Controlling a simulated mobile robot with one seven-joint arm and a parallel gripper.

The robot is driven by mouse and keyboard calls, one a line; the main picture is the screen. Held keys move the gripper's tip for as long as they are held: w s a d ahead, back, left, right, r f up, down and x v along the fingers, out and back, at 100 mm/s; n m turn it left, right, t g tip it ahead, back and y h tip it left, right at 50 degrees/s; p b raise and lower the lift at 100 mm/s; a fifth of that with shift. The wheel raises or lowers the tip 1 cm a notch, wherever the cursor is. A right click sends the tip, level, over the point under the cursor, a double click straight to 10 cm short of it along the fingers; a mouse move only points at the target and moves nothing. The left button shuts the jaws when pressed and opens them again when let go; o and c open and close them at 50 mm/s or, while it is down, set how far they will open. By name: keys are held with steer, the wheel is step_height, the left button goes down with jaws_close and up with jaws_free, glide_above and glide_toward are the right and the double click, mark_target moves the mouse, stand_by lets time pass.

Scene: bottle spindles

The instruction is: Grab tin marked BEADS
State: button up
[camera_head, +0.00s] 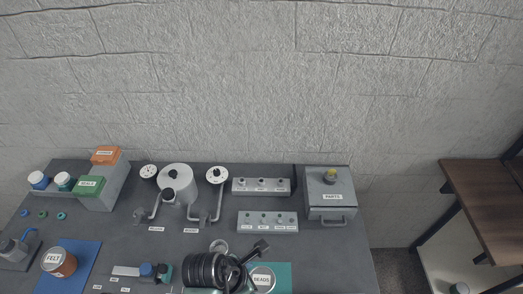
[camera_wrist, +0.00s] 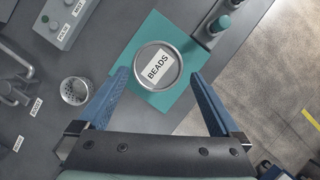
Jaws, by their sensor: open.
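The tin marked BEADS (camera_wrist: 157,67) is round and grey with a white label on its lid. It stands on a teal mat (camera_wrist: 152,25) in the wrist view. My gripper (camera_wrist: 162,82) is open, with its two blue fingers to the left and right of the tin and clear space between. I cannot tell how far above the tin the fingers are. In the head view the tin (camera_head: 262,279) is at the bottom, just right of my gripper (camera_head: 246,262), and part of it is cut off or hidden by my arm.
A perforated metal cup (camera_wrist: 75,91) stands left of the left finger. A green-topped bottle (camera_wrist: 221,23) is in a holder right of the mat. A tin marked FELT (camera_head: 58,262) is at the far left. A PARTS box (camera_head: 331,190) stands at the back right.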

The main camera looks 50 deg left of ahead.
mark_target(261, 280)
steer(key=shift+p+x, duration=0.35)
steer(key=shift+x, duration=2.25)
steer(key=shift+a, duration=0.15)
steer(key=shift+r, duration=0.1)
steer(key=c, duration=1.5)
steer(key=shift+w, duration=0.1)
